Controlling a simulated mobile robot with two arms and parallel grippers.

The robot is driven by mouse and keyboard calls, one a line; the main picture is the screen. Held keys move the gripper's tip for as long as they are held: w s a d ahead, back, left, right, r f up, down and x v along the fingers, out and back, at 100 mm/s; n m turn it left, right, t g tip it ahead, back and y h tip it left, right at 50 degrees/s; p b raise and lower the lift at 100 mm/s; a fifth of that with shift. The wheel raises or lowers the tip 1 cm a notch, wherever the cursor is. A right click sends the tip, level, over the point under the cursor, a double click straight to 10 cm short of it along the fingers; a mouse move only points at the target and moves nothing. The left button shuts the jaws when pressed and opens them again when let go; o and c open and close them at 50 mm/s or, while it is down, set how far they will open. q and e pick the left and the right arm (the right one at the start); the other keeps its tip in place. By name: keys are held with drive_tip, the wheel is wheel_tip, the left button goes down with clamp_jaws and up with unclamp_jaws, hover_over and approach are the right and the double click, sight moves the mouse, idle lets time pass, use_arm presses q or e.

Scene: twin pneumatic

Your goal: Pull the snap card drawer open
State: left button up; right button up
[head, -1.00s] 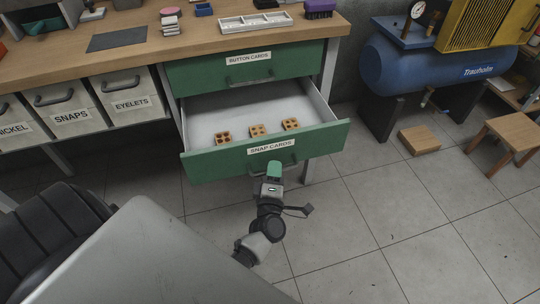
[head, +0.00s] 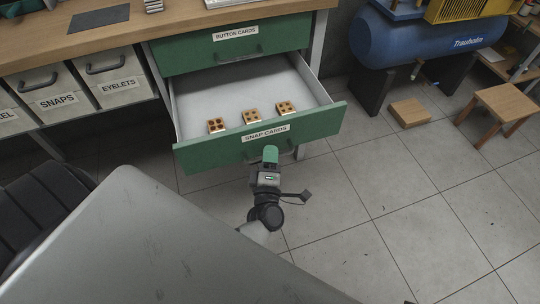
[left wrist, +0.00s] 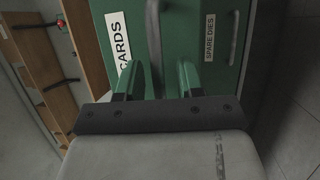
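The snap card drawer (head: 205,157) is green with a white "SNAP CARDS" label and stands well out from the bench. Several small tan card blocks (head: 251,117) lie in its pale tray. My left gripper (head: 270,152) is at the middle of the drawer front, just below the label. In the left wrist view my left gripper (left wrist: 156,75) has its two green fingers apart, one on each side of the grey handle bar (left wrist: 153,40), with a visible gap on both sides. I cannot tell how deep the handle sits between them. My right gripper is not in view.
The closed button card drawer (head: 190,51) is above. White bins (head: 110,86) are at left. A blue compressor tank (head: 400,45), a wooden block (head: 410,112) and a stool (head: 505,100) stand at right. The tiled floor (head: 390,210) between is clear.

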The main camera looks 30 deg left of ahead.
use_arm(q)
drive_tip(key=v, duration=1)
drive_tip(key=shift+s+d, duration=0.2)
drive_tip(key=shift+s, duration=0.15)
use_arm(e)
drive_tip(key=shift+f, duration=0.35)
